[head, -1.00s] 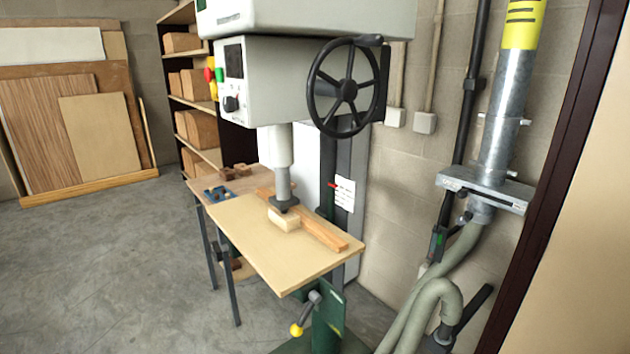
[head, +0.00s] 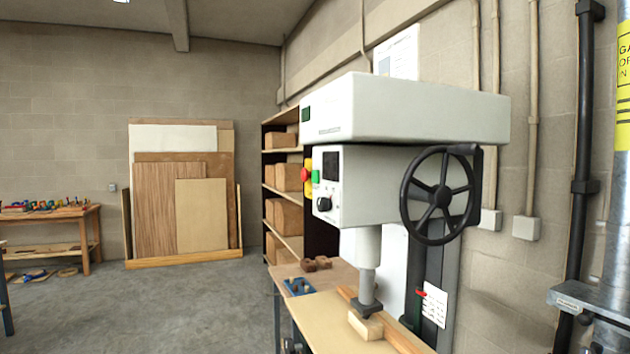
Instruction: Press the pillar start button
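The pillar drill (head: 370,185) stands right of centre, with a pale grey head, a black spoked handwheel (head: 440,195) on its right side and a chuck above its table. A small wood block (head: 366,325) is on the drill table (head: 325,318) under the chuck. Neither of my grippers is in view.
Shelves with wooden boxes (head: 287,178) stand behind the drill. Sheet boards (head: 205,220) lean on the back wall. A workbench (head: 55,225) is at the far left. Open concrete floor (head: 185,310) lies left of the drill. A metal duct (head: 612,240) is at the right edge.

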